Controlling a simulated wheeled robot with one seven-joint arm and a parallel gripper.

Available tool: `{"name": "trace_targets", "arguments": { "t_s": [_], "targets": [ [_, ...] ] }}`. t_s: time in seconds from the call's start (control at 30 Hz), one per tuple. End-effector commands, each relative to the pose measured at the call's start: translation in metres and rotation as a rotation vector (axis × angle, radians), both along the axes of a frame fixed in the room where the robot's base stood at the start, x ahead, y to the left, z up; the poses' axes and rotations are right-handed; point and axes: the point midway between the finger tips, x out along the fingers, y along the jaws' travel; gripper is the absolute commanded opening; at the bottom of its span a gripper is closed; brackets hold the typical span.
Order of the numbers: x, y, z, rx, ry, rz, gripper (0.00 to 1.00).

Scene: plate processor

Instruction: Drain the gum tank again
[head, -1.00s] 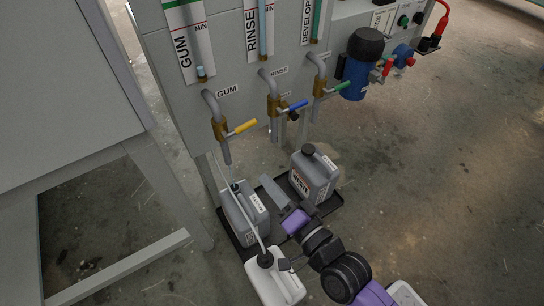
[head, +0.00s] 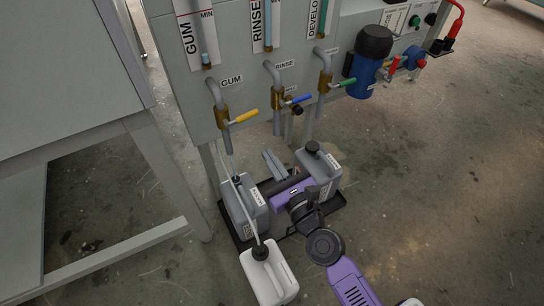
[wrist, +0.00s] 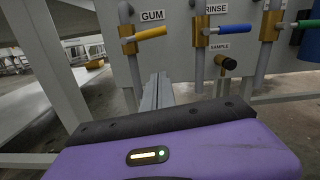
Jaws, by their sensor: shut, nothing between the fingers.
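The gum valve (head: 222,117) is a brass body on a grey pipe under the GUM label. Its yellow handle (head: 242,118) sticks out to the right, across the pipe; it also shows in the wrist view (wrist: 151,33). The gum gauge (head: 207,58) above shows a pale blue column low in the tube, below the MIN mark. My gripper (head: 272,160) is shut and empty, its grey fingers pointing up toward the panel. It is below and right of the yellow handle, apart from it. In the wrist view the fingertips (wrist: 158,78) lie below the handle.
The rinse valve's blue handle (head: 298,100) and the developer valve's green handle (head: 344,84) stand to the right. A grey canister (head: 245,208), a waste canister (head: 318,170) and a white jug (head: 268,275) stand below, with a thin tube. A frame leg (head: 165,175) is at left.

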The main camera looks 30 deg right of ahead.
Motion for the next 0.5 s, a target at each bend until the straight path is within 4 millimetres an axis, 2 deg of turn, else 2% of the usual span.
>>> {"name": "trace_targets", "arguments": {
  "t_s": [0.03, 0.33, 0.5],
  "targets": [
    [0.011, 0.000, 0.003, 0.001, -0.002, -0.001, 0.00],
    [0.070, 0.000, 0.005, -0.002, -0.002, 0.000, 0.00],
    [0.072, 0.003, 0.028, -0.002, 0.000, 0.000, 0.00]
  ]
}}
